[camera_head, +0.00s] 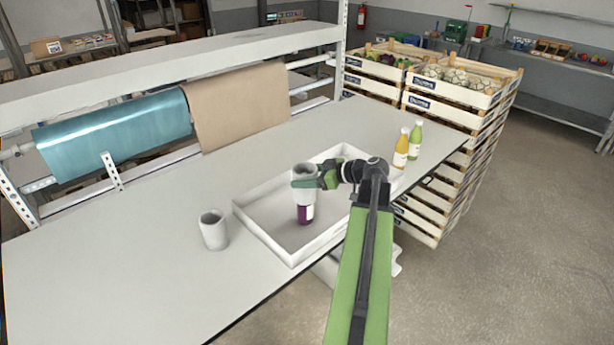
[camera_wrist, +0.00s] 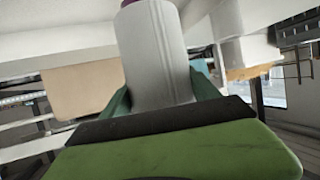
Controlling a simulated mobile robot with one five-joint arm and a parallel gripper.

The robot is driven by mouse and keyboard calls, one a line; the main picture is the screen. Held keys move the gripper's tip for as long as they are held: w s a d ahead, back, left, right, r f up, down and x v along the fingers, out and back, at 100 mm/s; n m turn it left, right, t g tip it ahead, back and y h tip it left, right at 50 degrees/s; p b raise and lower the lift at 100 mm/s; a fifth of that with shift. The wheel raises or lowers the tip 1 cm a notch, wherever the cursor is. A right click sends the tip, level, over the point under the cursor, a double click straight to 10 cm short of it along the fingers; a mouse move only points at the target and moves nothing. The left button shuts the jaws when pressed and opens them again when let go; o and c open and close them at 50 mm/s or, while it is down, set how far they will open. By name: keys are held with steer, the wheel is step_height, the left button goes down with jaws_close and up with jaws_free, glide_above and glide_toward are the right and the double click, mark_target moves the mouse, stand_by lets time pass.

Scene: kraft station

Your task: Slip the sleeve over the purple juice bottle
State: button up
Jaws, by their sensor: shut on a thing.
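My gripper (camera_head: 305,182) is shut on a pale grey sleeve (camera_head: 304,196), held upright above the tray. The purple juice bottle (camera_head: 305,213) stands upright in the tray, its lower part and white label showing directly below the sleeve. Its upper part is hidden; the sleeve looks lined up with it, but I cannot tell how far the sleeve is around it. In the wrist view, the sleeve (camera_wrist: 156,50) sits between the fingers, and a bit of purple (camera_wrist: 127,3) shows at its far end.
The white tray (camera_head: 269,240) has low walls. A second grey sleeve (camera_head: 213,230) stands on the table left of it. A yellow bottle (camera_head: 401,150) and a green bottle (camera_head: 415,139) stand at the right. The table's left side is clear. Stacked crates (camera_head: 440,115) stand beyond its right end.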

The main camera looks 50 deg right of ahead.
steer(key=shift+f+b, duration=3.7)
steer(key=shift+f, duration=0.3)
steer(key=o, duration=0.9)
steer(key=shift+c, duration=0.2)
steer(key=shift+s+r, duration=0.15)
steer(key=p+v, duration=0.6)
steer(key=v, duration=1.1)
steer(key=shift+p, duration=0.35)
steer(key=shift+d, duration=0.1)
